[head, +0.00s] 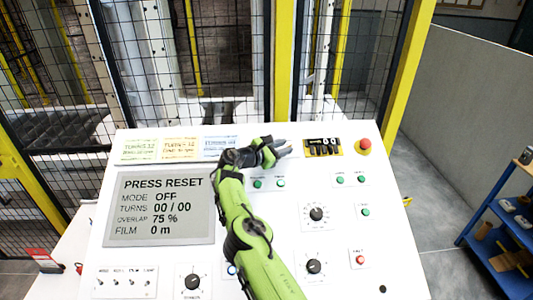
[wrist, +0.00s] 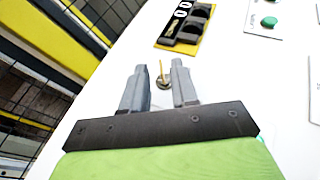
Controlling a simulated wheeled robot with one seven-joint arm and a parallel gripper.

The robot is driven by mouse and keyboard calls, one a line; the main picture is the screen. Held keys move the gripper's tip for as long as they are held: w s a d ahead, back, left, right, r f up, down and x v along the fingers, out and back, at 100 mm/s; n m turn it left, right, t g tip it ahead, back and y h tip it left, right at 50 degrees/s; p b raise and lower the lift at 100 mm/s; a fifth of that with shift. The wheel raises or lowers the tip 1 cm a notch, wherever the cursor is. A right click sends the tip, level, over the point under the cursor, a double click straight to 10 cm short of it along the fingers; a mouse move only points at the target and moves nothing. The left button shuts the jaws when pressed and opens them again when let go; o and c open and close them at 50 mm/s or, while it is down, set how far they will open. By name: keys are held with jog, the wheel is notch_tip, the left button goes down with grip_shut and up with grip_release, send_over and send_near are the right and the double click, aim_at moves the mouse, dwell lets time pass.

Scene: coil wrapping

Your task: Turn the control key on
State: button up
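The control key appears in the wrist view as a round metal key switch (wrist: 163,81) with a thin yellow upright piece, on the white panel. It shows in the gap between my fingertips; whether they touch it I cannot tell. My gripper (wrist: 160,78) has its two grey fingers apart with nothing held. In the head view my gripper (head: 287,148) is over the upper middle of the sloping white panel (head: 330,190), and the key cannot be made out there. The grey display (head: 160,207) reads PRESS RESET, MODE OFF, TURNS 00 / 00, OVERLAP 75 %, FILM 0 m.
A yellow plate with black parts (head: 323,147) and a red emergency button (head: 363,147) are right of my gripper. Green buttons (head: 340,180), black knobs (head: 316,214) and toggle switches (head: 130,283) dot the panel. A yellow-framed mesh fence (head: 190,50) stands behind; a blue shelf (head: 500,235) stands right.

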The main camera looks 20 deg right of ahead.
jog(key=b+v, duration=0.2)
jog(key=v, duration=1.2)
jog(key=shift+s+a, duration=0.2)
jog(key=shift+a, duration=0.05)
jog(key=shift+o, duration=0.4)
jog(key=shift+f, duration=0.1)
